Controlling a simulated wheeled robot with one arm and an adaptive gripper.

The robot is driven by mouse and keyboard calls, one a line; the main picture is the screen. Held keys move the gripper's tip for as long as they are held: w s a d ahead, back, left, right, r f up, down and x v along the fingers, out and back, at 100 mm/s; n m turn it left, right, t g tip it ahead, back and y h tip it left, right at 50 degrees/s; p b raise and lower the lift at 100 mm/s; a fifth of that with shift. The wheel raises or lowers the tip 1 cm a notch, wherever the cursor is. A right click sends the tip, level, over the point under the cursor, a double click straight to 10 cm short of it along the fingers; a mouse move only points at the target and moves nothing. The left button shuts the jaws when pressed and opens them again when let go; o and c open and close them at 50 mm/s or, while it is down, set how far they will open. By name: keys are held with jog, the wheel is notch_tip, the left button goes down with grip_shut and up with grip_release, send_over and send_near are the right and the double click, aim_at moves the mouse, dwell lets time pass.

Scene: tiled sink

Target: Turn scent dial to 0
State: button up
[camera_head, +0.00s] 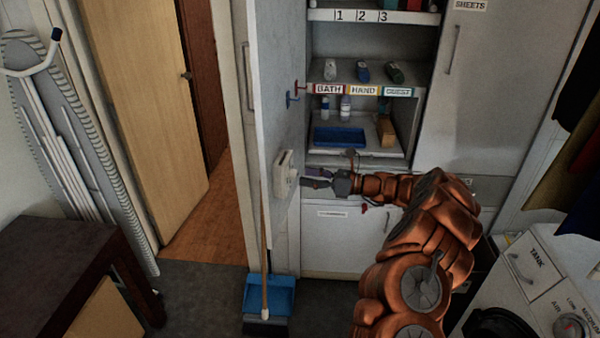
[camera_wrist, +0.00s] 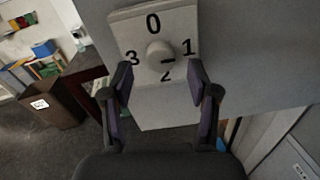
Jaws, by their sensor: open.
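The scent dial is a pale box (camera_head: 285,174) on the inner face of an open white cabinet door in the head view. In the wrist view its plate (camera_wrist: 128,30) carries 0 at top, 1 at right, 2 at bottom and 3 at left. Its round knob (camera_wrist: 157,52) has a dark mark on the lower right, roughly toward 1; the exact pointing is hard to tell. My gripper (camera_head: 316,178) is just right of the box. In the wrist view my gripper (camera_wrist: 161,76) is open, its fingers either side of the knob and seemingly apart from it.
The open cabinet door (camera_head: 276,90) stands left of shelves with bottles and a blue tray (camera_head: 339,137). A broom (camera_head: 264,240) and blue dustpan (camera_head: 270,294) are below the door. A dark table (camera_head: 60,265) is at left, and a white TANK appliance (camera_head: 540,262) at right.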

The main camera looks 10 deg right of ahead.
aim_at(294, 175)
jog(key=x, duration=0.3)
jog(key=shift+p, duration=0.3)
grip_shut()
dwell(0.3)
